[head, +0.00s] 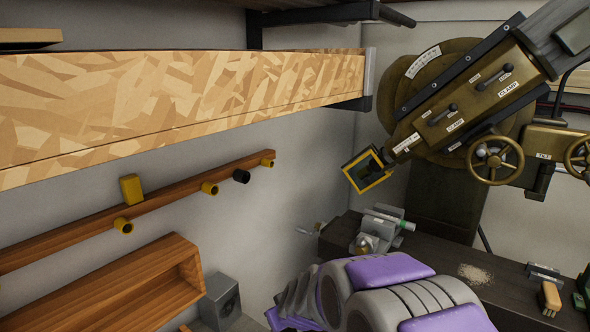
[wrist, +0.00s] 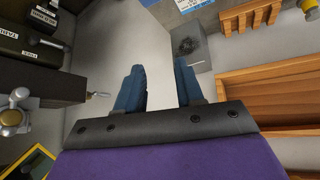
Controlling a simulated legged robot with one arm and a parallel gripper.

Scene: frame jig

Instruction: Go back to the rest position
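My gripper (wrist: 160,75) shows in the wrist view as two blue fingers on a dark bar. The fingers stand apart with nothing between them; pale wall or floor shows through the gap. In the head view my grey and purple arm fills the bottom middle, and the gripper itself is hidden there. The arm is close in front of a dark workbench (head: 455,262).
A large brass-coloured machine (head: 470,100) with handwheels overhangs the right side. A chipboard shelf (head: 180,105) juts across the upper left. Below are a wooden peg rail (head: 70,237) bearing a yellow block (head: 131,189), an open wooden box (head: 110,290) and a grey box (head: 221,301).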

